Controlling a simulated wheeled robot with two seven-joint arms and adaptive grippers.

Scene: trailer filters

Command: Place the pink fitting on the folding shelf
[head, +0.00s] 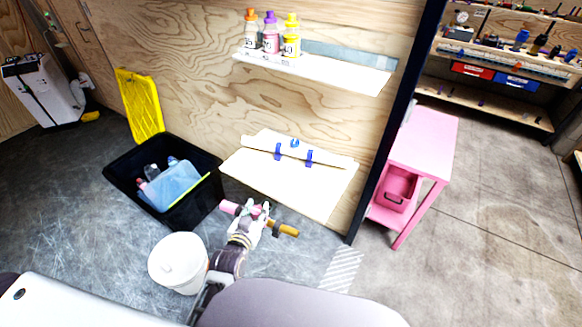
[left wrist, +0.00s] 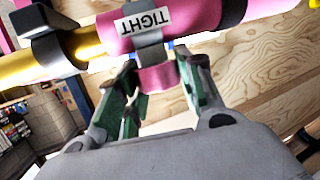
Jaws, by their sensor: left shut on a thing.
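My left gripper (head: 257,213) is shut on the pink fitting (head: 230,207), a long tube with a brass-coloured end (head: 287,230). In the left wrist view the gripper's fingers (left wrist: 160,85) close on a pink stub under the pink fitting (left wrist: 195,18), which has a white "TIGHT" label. A pale wooden shelf panel (head: 320,199), likely the folding shelf, stands out from the plywood wall. The gripper and fitting appear in front of its near edge, apart from it as far as I can tell. My right gripper is not in view.
A white roll (head: 330,158) with blue clips lies along the shelf's back. An upper shelf (head: 345,77) holds several bottles. A black crate (head: 199,199) with a yellow lid and a white bucket (head: 178,262) stand left. A dark post (head: 392,150) and pink table (head: 426,140) stand right.

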